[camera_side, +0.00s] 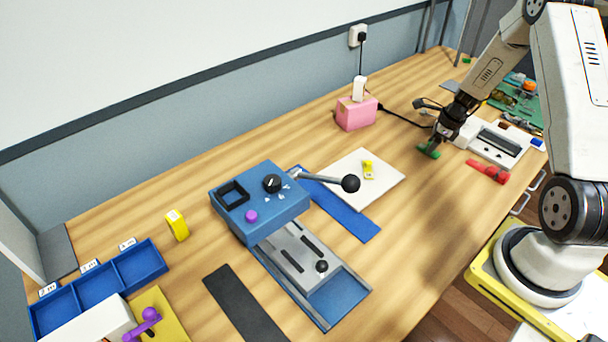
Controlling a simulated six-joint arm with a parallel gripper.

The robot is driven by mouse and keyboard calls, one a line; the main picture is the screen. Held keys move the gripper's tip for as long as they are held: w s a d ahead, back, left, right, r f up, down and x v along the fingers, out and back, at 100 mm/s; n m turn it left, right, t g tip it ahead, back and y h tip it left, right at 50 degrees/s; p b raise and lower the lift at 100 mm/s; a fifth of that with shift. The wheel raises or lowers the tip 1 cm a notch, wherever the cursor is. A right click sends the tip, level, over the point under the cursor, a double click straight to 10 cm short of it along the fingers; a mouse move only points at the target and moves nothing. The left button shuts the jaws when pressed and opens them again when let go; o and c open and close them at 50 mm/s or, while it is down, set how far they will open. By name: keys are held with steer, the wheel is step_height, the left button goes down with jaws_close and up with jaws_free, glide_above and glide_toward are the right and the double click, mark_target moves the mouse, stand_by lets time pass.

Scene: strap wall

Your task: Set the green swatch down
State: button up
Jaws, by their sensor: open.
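The green swatch (428,151) is a small dark green piece at the right of the bench, between the white board and the white device. It appears to rest on the wood. My gripper (437,141) points down right at the swatch, with its jaws open. The fingertips are small and dark here, and I cannot tell whether they still touch the swatch.
A red piece (487,172) lies right of the swatch, by a white device (497,145). A white board (385,187) with a yellow item, a pink block (356,114) and a blue press (262,200) stand leftward. Bare wood lies in front of the swatch.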

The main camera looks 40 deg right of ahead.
mark_target(441, 154)
steer(key=v, duration=1.2)
steer(key=shift+w+a+r, duration=0.1)
steer(key=shift+w+r, duration=0.05)
stand_by(0.5)
steer(key=w+a+r+n+g+h, duration=0.1)
steer(key=a+n, duration=0.6)
steer(key=a, duration=0.2)
steer(key=w+a+r+n, duration=0.1)
steer(key=a+r+n, duration=0.1)
steer(key=a+n, duration=0.65)
steer(key=s+a+n, duration=0.3)
steer(key=a+n, duration=0.4)
steer(key=a, duration=0.1)
steer(key=s+a+n, duration=0.3)
steer(key=a+n, duration=0.4)
steer(key=n, duration=0.1)
steer(key=shift+s+a+t, duration=0.3)
steer(key=shift+s+a, duration=0.1)
